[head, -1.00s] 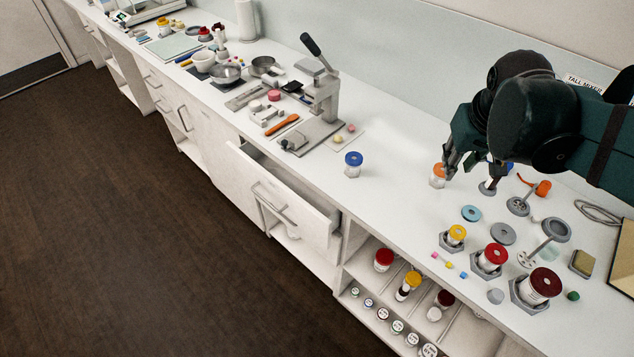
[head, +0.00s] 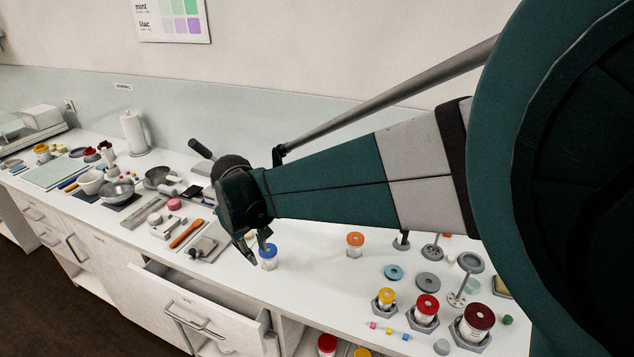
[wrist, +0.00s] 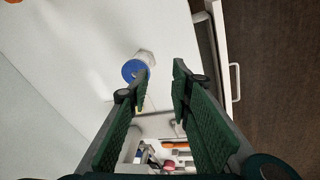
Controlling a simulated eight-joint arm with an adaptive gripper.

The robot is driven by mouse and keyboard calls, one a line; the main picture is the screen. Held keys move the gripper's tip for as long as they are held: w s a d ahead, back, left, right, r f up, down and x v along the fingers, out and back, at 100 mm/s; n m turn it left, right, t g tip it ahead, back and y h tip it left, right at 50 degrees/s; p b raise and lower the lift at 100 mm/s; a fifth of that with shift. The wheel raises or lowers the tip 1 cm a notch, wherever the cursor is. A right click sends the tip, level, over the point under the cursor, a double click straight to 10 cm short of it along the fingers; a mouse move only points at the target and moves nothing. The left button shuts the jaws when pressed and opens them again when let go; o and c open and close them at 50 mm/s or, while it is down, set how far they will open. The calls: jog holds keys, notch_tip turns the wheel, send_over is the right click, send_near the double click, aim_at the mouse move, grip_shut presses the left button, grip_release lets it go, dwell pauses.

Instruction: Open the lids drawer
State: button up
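A white drawer (head: 205,315) under the counter's front edge is pulled partly out, with a bar handle (head: 193,320) on its front. I see no readable label on it, so I cannot tell whether it is the lids drawer. In the wrist view the drawer's front panel (wrist: 213,40) and its handle (wrist: 236,84) are at the right of my fingers. My gripper (head: 257,246) is above the counter, close to a blue-lidded jar (head: 268,258). In the wrist view my gripper (wrist: 157,83) is open and empty, its fingers apart, with the blue-lidded jar (wrist: 136,69) just beyond the left finger.
An orange-lidded jar (head: 355,243) stands to the right. Yellow- and red-lidded jars (head: 426,308) sit in hexagonal holders farther right. A lever press, orange tool (head: 186,233) and bowls (head: 118,190) are to the left. The floor before the drawer is clear.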

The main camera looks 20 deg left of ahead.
jog(key=s+a+f+n+b, duration=0.1)
jog(key=s+a+f, duration=0.3)
jog(key=a, duration=0.2)
jog(key=s+a+f+n, duration=0.1)
jog(key=s+a+f, duration=0.3)
jog(key=a, duration=0.2)
jog(key=n+h, duration=0.1)
jog(key=n, duration=0.1)
send_near(182, 319)
jog(key=shift+w+r+b, duration=0.1)
jog(key=shift+w+b, duration=0.05)
jog(key=shift+b, duration=0.3)
jog(key=shift+b+x, duration=0.6)
jog(key=shift+x, duration=3.35)
grip_shut()
